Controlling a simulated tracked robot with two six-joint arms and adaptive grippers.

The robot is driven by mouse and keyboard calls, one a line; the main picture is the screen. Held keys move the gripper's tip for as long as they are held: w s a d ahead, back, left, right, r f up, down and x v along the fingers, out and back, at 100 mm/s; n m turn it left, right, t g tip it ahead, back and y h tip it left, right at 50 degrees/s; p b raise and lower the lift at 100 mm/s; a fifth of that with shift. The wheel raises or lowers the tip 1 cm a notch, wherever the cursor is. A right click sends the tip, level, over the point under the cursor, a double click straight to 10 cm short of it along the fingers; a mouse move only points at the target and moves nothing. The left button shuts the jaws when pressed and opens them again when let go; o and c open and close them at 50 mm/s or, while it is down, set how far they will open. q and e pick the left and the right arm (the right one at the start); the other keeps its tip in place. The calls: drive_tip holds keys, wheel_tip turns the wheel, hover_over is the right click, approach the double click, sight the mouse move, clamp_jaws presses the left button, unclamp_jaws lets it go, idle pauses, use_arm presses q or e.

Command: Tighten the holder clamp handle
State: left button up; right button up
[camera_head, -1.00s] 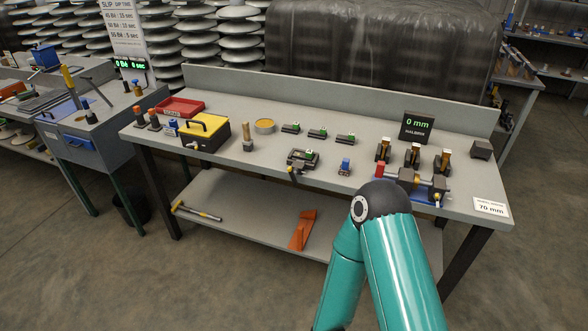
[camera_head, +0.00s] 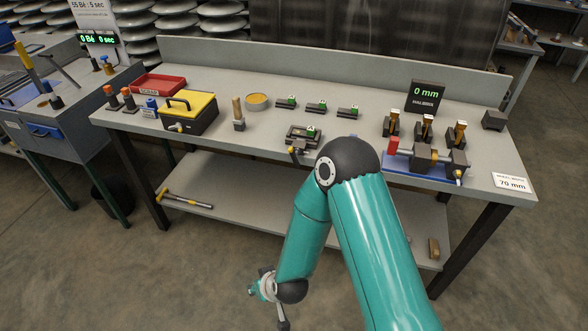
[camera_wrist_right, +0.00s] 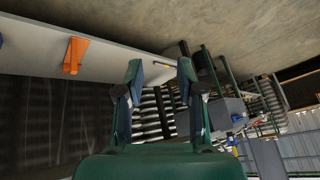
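I cannot tell which of these carries the named clamp handle. My right arm bends in front of the bench, its wrist (camera_head: 265,286) low, away from both. My right gripper (camera_wrist_right: 160,72) is open and empty in the wrist view. My left gripper is not in view.
A hammer (camera_head: 186,199) lies on the lower shelf. An orange wedge (camera_wrist_right: 75,55) shows in the wrist view. Open floor lies in front.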

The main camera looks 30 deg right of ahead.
drive_tip(key=w+d+r+t+h+b, duration=0.1)
drive_tip(key=w+d+t+h+b, duration=0.15)
drive_tip(key=w, duration=0.25)
drive_tip(key=w+d+r+t+h+b, duration=0.2)
drive_tip(key=w+t+b, duration=0.15)
drive_tip(key=w, duration=0.25)
drive_tip(key=m+h+b, duration=0.4)
drive_tip(key=h+b, duration=0.5)
drive_tip(key=h, duration=0.2)
approach(294, 161)
use_arm(q)
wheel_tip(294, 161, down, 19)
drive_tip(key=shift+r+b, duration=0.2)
drive_tip(key=shift+b, duration=0.25)
use_arm(e)
drive_tip(key=shift+y, duration=0.25)
drive_tip(key=x, duration=1.1)
drive_tip(key=shift+r, duration=0.15)
